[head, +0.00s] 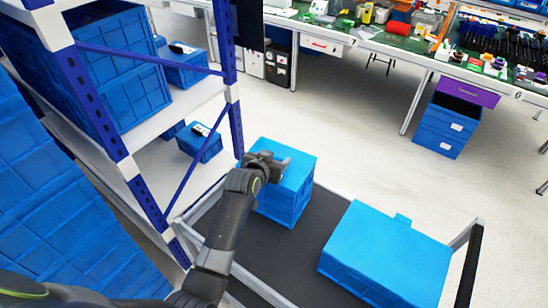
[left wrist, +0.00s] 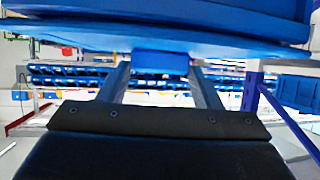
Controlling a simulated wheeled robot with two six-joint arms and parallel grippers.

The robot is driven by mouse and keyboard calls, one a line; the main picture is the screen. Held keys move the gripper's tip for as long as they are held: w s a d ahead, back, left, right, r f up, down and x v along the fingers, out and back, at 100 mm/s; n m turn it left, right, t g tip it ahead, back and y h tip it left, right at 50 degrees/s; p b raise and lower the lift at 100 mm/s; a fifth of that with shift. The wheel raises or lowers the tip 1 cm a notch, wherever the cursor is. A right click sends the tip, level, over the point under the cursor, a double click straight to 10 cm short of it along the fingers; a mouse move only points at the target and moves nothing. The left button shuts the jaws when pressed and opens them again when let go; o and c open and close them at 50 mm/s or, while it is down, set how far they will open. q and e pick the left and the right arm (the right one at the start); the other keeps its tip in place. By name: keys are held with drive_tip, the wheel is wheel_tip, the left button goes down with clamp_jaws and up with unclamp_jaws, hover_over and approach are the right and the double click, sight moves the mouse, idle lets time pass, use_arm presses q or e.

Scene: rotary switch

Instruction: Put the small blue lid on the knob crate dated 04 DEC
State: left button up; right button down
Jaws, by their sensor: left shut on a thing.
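My left gripper (head: 274,164) is shut on the small blue lid (head: 298,163), at the lid's left edge. In the left wrist view a blue tab (left wrist: 160,62) sits between the two fingers, and the lid's blue underside or rim (left wrist: 160,32) fills the top. In the head view the lid lies level over a smaller blue crate (head: 288,208) on the dark platform. I cannot tell whether it rests on the crate or is just above it. No date label on this crate is readable. My right gripper is not in view.
A larger blue crate with a lid (head: 388,248) stands to the right on the dark platform (head: 310,240). A blue-post shelf (head: 178,110) with blue crates is close on the left. A cluttered green workbench (head: 400,52) is at the back.

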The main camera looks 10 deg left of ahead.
use_arm(q)
drive_tip(key=shift+f, duration=0.15)
idle(0.5)
drive_tip(key=o, duration=1.1)
drive_tip(key=shift+s, duration=0.1)
drive_tip(key=b+v, duration=0.3)
drive_tip(key=v, duration=1.4)
drive_tip(key=shift+s, duration=0.1)
